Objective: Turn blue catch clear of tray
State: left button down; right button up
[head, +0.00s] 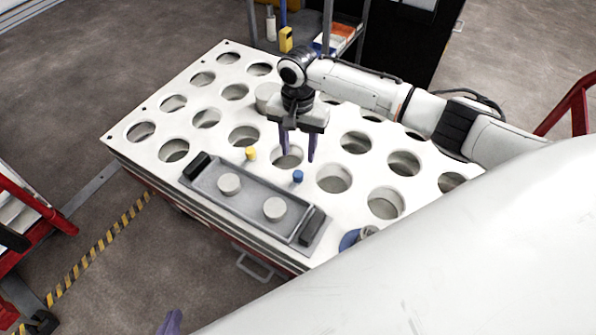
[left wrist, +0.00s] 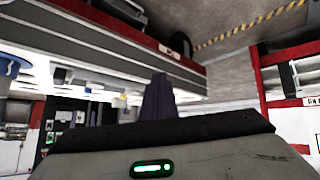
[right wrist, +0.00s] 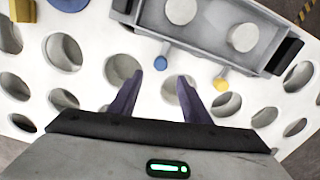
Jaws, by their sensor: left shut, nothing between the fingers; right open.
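The blue catch (head: 298,176) stands at the long side of the grey tray (head: 210,195), near its right end. A yellow catch (head: 250,154) is at the same side, further left. My right gripper (head: 298,153) points down, open and empty, above the plate beside the blue catch. In the right wrist view the blue catch (right wrist: 161,62) appears just beyond the gap between the fingertips (right wrist: 162,79), apart from them. A short bar seems to run from it to the tray edge. My left gripper (head: 170,322) is shut and empty at the bottom edge, clear of the table; it also shows in the left wrist view (left wrist: 159,100).
The tray holds two pale round discs (head: 274,209) and has black end handles (head: 313,226). The white table (head: 222,152) is full of round holes. A blue object (head: 350,238) sits at its front right. A yellow block (head: 286,39) stands beyond the far edge.

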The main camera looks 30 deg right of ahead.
aim_at(298, 174)
notch_tip(298, 174, down, 8)
jog(key=b, duration=0.2)
jog(key=shift+r+b, duration=0.1)
jog(key=shift+b, duration=0.25)
jog(key=shift+f, duration=0.55)
pick_arm(q)
jog(key=shift+w+d+f, duration=0.1)
jog(key=shift+d+f, duration=0.15)
jog(key=shift+f, duration=0.3)
pick_arm(e)
jog(key=shift+f, duration=0.1)
